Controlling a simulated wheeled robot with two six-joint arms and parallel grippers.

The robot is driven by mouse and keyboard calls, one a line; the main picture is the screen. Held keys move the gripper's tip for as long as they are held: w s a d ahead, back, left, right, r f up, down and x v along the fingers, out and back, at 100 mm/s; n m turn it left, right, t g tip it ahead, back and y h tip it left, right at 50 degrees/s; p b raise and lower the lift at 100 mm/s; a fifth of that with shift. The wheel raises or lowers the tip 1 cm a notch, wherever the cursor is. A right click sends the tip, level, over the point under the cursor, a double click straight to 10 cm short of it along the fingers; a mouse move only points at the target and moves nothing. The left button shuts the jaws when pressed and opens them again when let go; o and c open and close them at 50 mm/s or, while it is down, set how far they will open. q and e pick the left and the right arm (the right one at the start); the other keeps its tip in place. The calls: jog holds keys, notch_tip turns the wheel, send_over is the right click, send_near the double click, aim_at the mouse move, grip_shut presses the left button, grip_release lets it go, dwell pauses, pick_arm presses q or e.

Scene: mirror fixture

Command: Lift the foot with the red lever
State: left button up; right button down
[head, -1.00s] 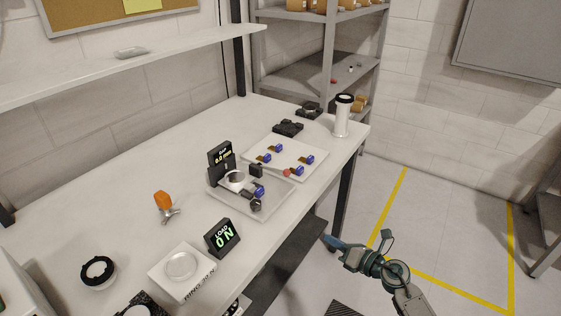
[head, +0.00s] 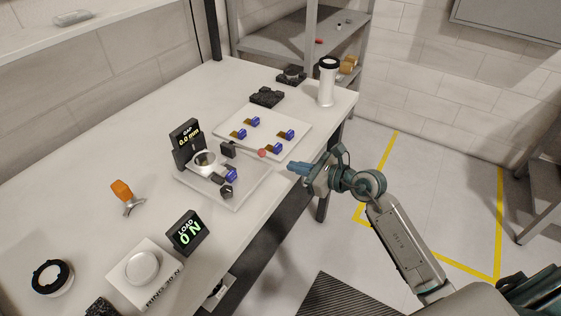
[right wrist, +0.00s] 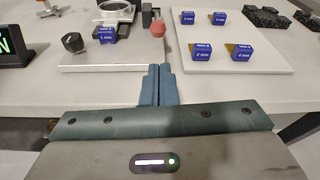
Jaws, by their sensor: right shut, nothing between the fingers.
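The red knob of the lever (head: 262,153) sticks out on the right of the mirror fixture, beside a small black block (head: 228,149). In the right wrist view the red knob (right wrist: 157,28) stands just beyond my fingertips. The fixture's grey base plate (head: 241,198) carries a round mirror-like part (head: 205,162), a blue-tagged piece and a black knob (head: 226,191). I cannot clearly make out the foot. My right gripper (head: 291,168) is shut and empty at the table's front edge, apart from the red knob. It also shows in the right wrist view (right wrist: 160,70). My left gripper is out of view.
A gap display (head: 186,134) reading 0.0 mm stands behind the fixture. A white tray (head: 222,128) with several blue-tagged pieces lies close behind it. A load display (head: 187,233) reads ON. A white cylinder (head: 327,84) stands at the far right corner.

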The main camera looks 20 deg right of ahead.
aim_at(269, 167)
jog(key=p+x, duration=0.2)
jog(key=x, duration=0.6)
jog(key=shift+w+a, duration=0.15)
jog(key=shift+w, duration=0.2)
jog(key=shift+w+a+f, duration=0.15)
jog(key=shift+w+a, duration=0.1)
jog(key=shift+w, duration=0.05)
jog(key=shift+p, duration=0.45)
